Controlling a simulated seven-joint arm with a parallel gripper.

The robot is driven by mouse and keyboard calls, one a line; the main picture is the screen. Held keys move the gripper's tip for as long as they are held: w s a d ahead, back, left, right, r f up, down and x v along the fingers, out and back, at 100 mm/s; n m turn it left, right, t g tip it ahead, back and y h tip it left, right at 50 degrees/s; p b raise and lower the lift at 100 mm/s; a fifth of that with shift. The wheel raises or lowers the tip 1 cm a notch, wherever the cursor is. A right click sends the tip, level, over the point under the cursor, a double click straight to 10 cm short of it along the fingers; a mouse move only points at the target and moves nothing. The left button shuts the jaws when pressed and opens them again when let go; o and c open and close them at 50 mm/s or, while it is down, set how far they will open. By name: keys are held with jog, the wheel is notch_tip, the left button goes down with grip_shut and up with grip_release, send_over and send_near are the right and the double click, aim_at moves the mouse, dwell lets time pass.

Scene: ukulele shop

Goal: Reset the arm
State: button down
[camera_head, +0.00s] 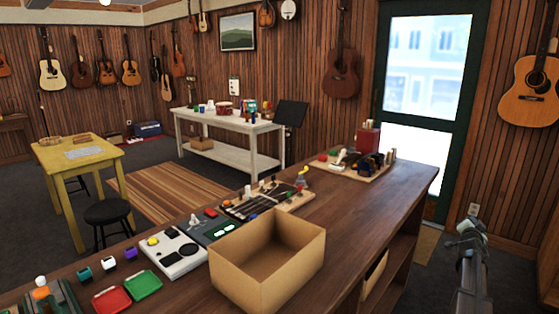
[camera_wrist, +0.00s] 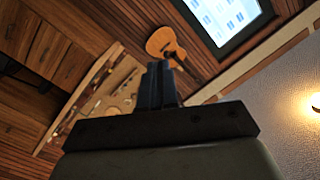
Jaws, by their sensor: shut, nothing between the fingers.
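My gripper (camera_wrist: 160,66) shows in the wrist view with its two dark fingers together and nothing between them. It is tilted up toward the wall and ceiling, away from any tabletop. In the head view my arm stands at the lower right, beside the right end of the long wooden counter (camera_head: 350,215) and apart from it. The fingers cannot be made out clearly there.
An open cardboard box (camera_head: 243,287) stands on the counter, with a red tray (camera_head: 112,300), a green tray (camera_head: 143,284) and a white control panel (camera_head: 172,254) to its left. A guitar (camera_head: 531,93) hangs on the wall behind my arm. A door (camera_head: 375,110) is at the back.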

jog(key=s+a+f+n+g+y, duration=0.1)
jog(key=s+a+f+g+y, duration=0.15)
jog(key=a+f, duration=0.8)
jog(key=s+a+f+n+g+y, duration=0.1)
jog(key=s+a+f+n+g, duration=0.15)
jog(key=a+f, duration=0.75)
jog(key=s+a+f+n+g+y, duration=0.1)
jog(key=s+a+f+g+y, duration=0.35)
jog(key=f, duration=1.05)
jog(key=s+a+f+n+g, duration=0.1)
jog(key=s+a+f+n, duration=0.1)
jog(key=s+a+f, duration=0.6)
jog(key=s+a+f+n+g, duration=0.1)
jog(key=s+a+f, duration=0.4)
jog(key=a, duration=0.4)
jog(key=s+a+f+n+g+y, duration=0.1)
jog(key=s+a+n+g, duration=0.1)
jog(key=s+a, duration=0.4)
jog(key=s+a+f+n+g+y, duration=0.1)
jog(key=s+a+g, duration=0.3)
jog(key=s, duration=1.2)
jog(key=s+a+f+n+g+y, duration=0.1)
jog(key=s+a+f+n+g, duration=0.1)
jog(key=s+a, duration=0.6)
jog(key=s+n+g, duration=0.1)
jog(key=s+n, duration=0.1)
jog(key=s, duration=0.1)
jog(key=shift+s+a+f, duration=0.3)
jog(key=shift+a+f, duration=0.05)
jog(key=shift+f, duration=0.05)
